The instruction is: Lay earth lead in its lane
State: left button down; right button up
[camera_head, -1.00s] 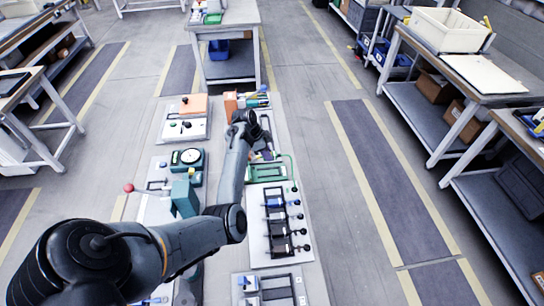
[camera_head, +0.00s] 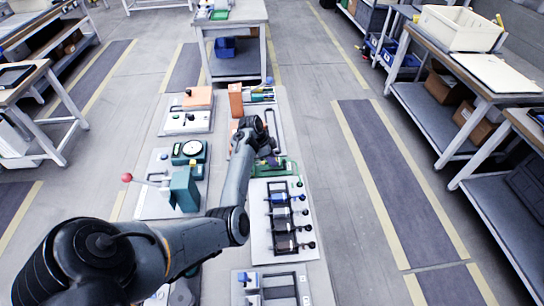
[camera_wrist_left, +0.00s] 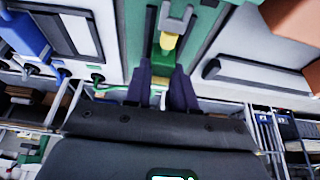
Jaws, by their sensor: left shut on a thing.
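My left gripper (camera_wrist_left: 163,84) is shut on a narrow green piece (camera_wrist_left: 161,66), which I take to be the earth lead. A yellow, cylinder-like part (camera_wrist_left: 168,42) shows just beyond its fingertips, below a grey forked part (camera_wrist_left: 175,18). I cannot tell whether the yellow part belongs to the held piece. In the head view, my left wrist (camera_head: 250,128) is above the back of the bench, and its fingertips and what they hold are too hidden to make out. A green frame (camera_head: 293,167) lies just below it, at the back edge of a white plate.
The white plate (camera_head: 260,235) carries a row of dark clamps (camera_head: 285,222), one with a blue part. To the left are a teal press (camera_head: 184,188) with a red-knobbed lever (camera_head: 127,178) and a dial gauge (camera_head: 190,149). An orange block (camera_head: 236,98) stands behind my wrist.

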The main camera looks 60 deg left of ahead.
pick_arm(q)
jog(key=shift+f, duration=0.15)
dwell(0.6)
jog(key=shift+f, duration=0.5)
dwell(0.4)
jog(key=c, duration=0.9)
grip_release()
jog(key=shift+o, duration=0.2)
jog(key=shift+r, duration=0.1)
jog(key=p+v, duration=0.1)
jog(key=v, duration=0.9)
jog(key=shift+s+r+p, duration=0.2)
jog(key=shift+r+p, duration=0.1)
jog(key=shift+p, duration=0.1)
